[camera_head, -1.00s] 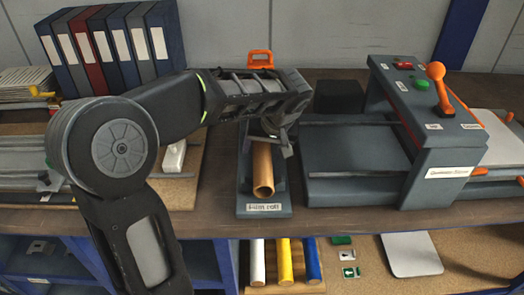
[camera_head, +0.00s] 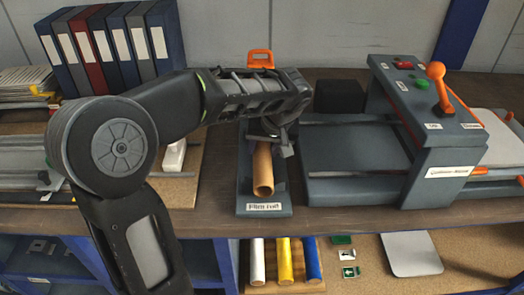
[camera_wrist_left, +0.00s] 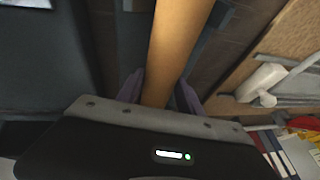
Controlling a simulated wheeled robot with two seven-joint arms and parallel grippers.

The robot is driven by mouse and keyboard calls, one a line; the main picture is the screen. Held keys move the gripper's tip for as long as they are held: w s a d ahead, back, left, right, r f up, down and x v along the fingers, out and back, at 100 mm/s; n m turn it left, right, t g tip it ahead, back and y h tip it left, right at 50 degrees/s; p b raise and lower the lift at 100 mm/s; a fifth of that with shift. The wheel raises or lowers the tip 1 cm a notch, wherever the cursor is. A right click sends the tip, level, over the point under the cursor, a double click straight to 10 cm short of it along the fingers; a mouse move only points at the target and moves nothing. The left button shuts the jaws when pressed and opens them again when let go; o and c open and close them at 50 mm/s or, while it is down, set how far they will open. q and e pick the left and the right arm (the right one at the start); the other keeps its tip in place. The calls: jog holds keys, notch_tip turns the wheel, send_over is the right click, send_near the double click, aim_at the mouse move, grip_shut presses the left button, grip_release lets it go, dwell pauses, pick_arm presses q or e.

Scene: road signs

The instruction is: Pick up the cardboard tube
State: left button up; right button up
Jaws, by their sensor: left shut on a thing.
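The cardboard tube (camera_head: 263,170) is a plain brown cylinder at the grey holder (camera_head: 264,209) labelled "Film roll", its open end facing the front. My left gripper (camera_head: 276,141) reaches over it from the left and is shut on its rear part. In the left wrist view the tube (camera_wrist_left: 178,45) runs up between the two fingers (camera_wrist_left: 160,92), which touch its sides. The tube's rear end is hidden under my gripper. Whether the tube is clear of the holder, I cannot tell. My right gripper is not in view.
A grey machine (camera_head: 425,130) with an orange lever (camera_head: 440,88) stands close to the right. An orange handle (camera_head: 260,60) and a black block (camera_head: 339,96) are behind. Binders (camera_head: 110,45) stand at back left. White, yellow and blue rolls (camera_head: 285,262) lie on the shelf below.

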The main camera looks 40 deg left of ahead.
pick_arm(q)
grip_shut()
jog(key=shift+r, duration=0.15)
jog(key=shift+r, duration=0.4)
notch_tip(320, 180, up, 12)
jog(key=p, duration=0.2)
notch_tip(320, 180, up, 15)
jog(key=p, duration=1.4)
send_over(264, 146)
